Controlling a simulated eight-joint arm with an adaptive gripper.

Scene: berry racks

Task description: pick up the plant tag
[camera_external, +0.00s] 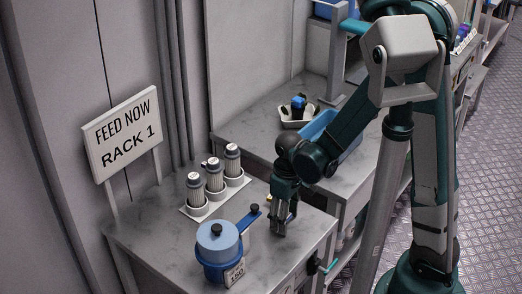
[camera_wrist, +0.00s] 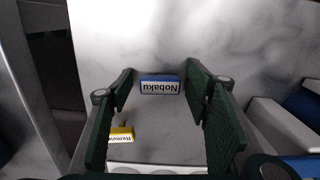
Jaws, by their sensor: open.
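Two small labelled tags lie on the marbled tabletop in the wrist view; I cannot tell for certain which is the plant tag. A blue-edged white tag reading "Nobaku" (camera_wrist: 160,86) is between the far ends of my fingers, its text upside down. A yellow-edged tag (camera_wrist: 121,135) lies nearer and to the left, by the left finger, its text partly legible. My gripper (camera_external: 284,214) is open and points down, low over the worktop in the external view. No tag is held. In the external view the tags are mostly hidden by my gripper.
A white rack (camera_external: 217,197) with several grey capped cylinders stands left of my gripper. A blue lidded pot (camera_external: 218,246) with a long handle and a "150" card stands in front. A "FEED NOW RACK 1" sign (camera_external: 122,132) is at left. A white tray (camera_external: 296,117) sits behind.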

